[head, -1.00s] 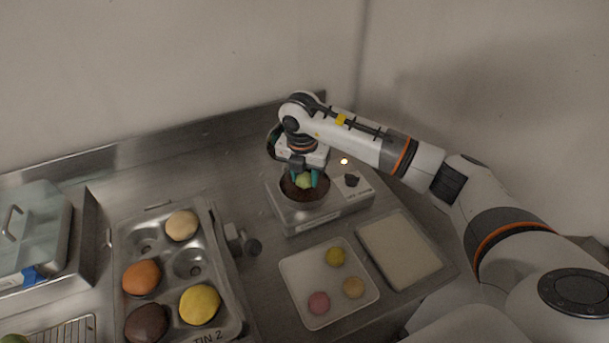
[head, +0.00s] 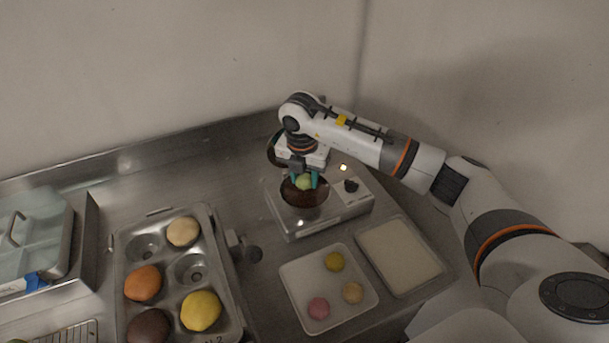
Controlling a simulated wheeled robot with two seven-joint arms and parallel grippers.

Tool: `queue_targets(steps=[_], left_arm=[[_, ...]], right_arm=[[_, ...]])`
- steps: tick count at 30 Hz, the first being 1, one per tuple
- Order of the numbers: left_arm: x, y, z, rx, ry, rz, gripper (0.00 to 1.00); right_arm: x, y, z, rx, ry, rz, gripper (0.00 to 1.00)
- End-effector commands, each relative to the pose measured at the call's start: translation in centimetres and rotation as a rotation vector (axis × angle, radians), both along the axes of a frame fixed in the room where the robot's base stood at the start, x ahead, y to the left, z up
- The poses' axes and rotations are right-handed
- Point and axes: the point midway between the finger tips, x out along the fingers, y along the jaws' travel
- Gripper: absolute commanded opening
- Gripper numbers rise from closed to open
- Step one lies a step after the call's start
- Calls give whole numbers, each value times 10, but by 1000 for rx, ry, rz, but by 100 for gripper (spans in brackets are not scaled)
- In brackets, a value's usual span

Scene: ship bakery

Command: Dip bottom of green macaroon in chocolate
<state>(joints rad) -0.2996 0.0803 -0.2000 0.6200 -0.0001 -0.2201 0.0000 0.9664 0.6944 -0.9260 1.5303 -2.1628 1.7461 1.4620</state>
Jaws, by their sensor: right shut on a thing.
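The green macaroon (head: 304,183) is held between the teal fingertips of my right gripper (head: 304,181), which points down. It is at the bowl of dark chocolate (head: 304,198) set in the metal warmer (head: 338,214). The macaroon covers the back part of the chocolate in the picture. From this angle I cannot tell whether its bottom touches the chocolate. My left gripper is not in view.
A white tray (head: 290,283) with yellow, pink and tan macaroons stands in front of the warmer. A pale rectangular tray (head: 400,257) lies to its right. A muffin tin (head: 215,262) with several coloured rounds stands left. A lidded container (head: 35,235) is far left.

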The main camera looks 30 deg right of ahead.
Motion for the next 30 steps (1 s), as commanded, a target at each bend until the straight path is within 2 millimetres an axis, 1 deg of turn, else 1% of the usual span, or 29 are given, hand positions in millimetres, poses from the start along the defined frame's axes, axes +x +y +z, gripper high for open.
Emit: queue_targets(steps=[11,30], left_arm=[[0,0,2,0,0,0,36],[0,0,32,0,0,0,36]], right_arm=[[0,0,3,0,0,0,28],[0,0,53,0,-1,0,28]])
